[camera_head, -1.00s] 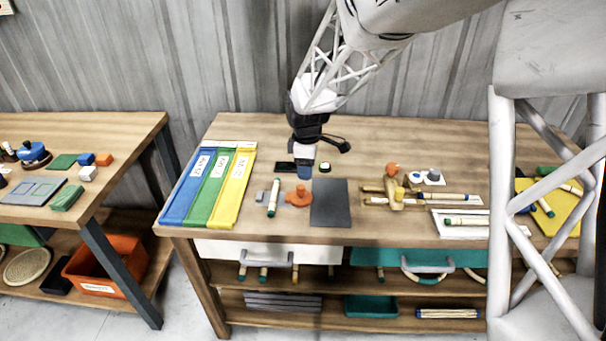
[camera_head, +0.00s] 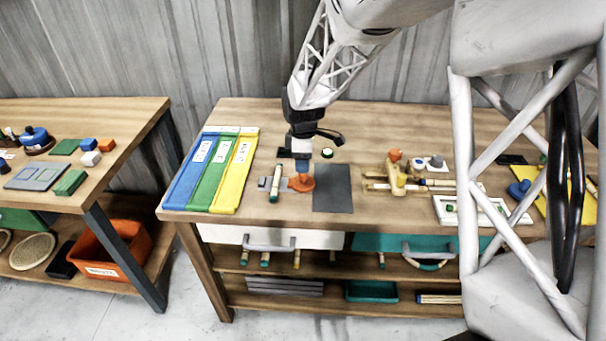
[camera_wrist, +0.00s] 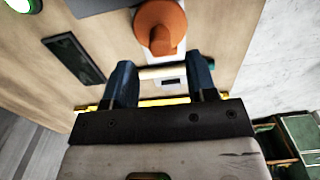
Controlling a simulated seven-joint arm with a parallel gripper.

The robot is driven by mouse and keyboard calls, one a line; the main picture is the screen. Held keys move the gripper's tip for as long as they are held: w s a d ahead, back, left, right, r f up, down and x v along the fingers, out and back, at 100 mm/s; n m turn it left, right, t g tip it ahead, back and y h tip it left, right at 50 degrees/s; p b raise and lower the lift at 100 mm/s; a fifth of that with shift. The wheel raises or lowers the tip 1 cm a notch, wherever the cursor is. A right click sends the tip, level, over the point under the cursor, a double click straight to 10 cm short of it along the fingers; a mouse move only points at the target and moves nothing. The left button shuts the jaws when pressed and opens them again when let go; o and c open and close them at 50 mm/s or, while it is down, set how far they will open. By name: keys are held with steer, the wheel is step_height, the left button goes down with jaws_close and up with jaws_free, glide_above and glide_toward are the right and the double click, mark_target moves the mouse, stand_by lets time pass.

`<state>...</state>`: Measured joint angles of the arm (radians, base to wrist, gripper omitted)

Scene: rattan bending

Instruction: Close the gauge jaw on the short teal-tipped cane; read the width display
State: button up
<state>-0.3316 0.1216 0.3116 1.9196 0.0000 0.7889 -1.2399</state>
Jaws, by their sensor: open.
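The short teal-tipped cane (camera_head: 275,184) lies across the grey gauge at the front middle of the bench, its pale shaft partly visible in the wrist view (camera_wrist: 163,72). The gauge (camera_head: 263,182) has a orange round knob (camera_head: 302,184) at its right end; the knob is large in the wrist view (camera_wrist: 160,26). A small dark display window (camera_wrist: 171,81) shows on the pale gauge body, too small to read. My gripper (camera_wrist: 162,66) has its two blue fingers apart with nothing clamped between them. In the head view my gripper (camera_head: 301,168) is just behind and above the knob.
A dark grey mat (camera_head: 332,188) lies right of the knob. Blue, green and yellow labelled strips (camera_head: 213,170) lie to the left. A black slab (camera_wrist: 75,58) and a green-topped button (camera_head: 327,153) are nearby. A wooden jig (camera_head: 396,175) stands further right.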

steer(key=shift+f, duration=2.75)
